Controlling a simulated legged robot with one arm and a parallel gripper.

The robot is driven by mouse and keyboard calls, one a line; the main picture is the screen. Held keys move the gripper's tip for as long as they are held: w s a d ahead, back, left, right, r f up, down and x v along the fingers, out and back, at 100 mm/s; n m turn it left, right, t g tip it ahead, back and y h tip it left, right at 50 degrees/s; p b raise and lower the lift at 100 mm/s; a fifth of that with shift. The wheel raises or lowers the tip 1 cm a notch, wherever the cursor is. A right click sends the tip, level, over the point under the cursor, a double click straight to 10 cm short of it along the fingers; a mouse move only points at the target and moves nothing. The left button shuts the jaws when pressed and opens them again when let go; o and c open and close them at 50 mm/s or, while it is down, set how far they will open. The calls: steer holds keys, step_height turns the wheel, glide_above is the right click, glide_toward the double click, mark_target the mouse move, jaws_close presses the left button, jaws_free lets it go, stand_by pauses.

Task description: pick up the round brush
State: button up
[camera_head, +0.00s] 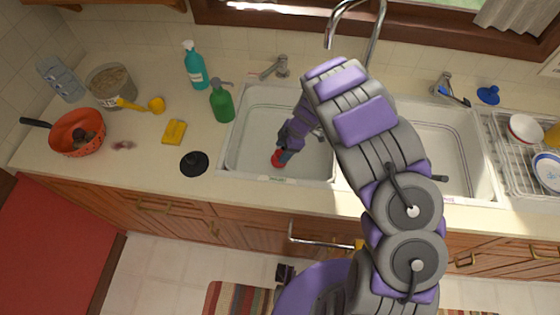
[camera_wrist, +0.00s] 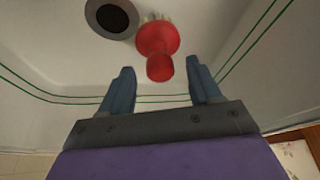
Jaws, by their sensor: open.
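The round brush (camera_wrist: 158,40) is red with a knob handle and pale bristles showing at its far side. It lies in the left sink basin (camera_head: 250,150), close to the dark drain (camera_wrist: 112,17) in the wrist view. In the head view only a small red part of the brush (camera_head: 276,159) shows at my gripper's tip. My gripper (camera_wrist: 160,66) is open, with one finger on each side of the handle's near end. I cannot tell whether either finger touches it. In the head view my gripper (camera_head: 284,151) reaches down into the basin.
The basin walls and front rim surround my gripper. A yellow sponge (camera_head: 174,131) and a red colander (camera_head: 77,131) are farther left. A dish rack (camera_head: 510,165) is at right.

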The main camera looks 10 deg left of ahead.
mark_target(278, 152)
steer(key=x, duration=0.4)
steer(key=shift+s+a+b, duration=0.1)
steer(key=shift+a+b, duration=0.2)
steer(key=shift+b, duration=0.05)
steer(key=shift+a, duration=0.25)
steer(key=shift+d, duration=0.35)
steer(key=c, duration=0.5)
steer(key=shift+a, duration=0.2)
steer(key=c, duration=0.6)
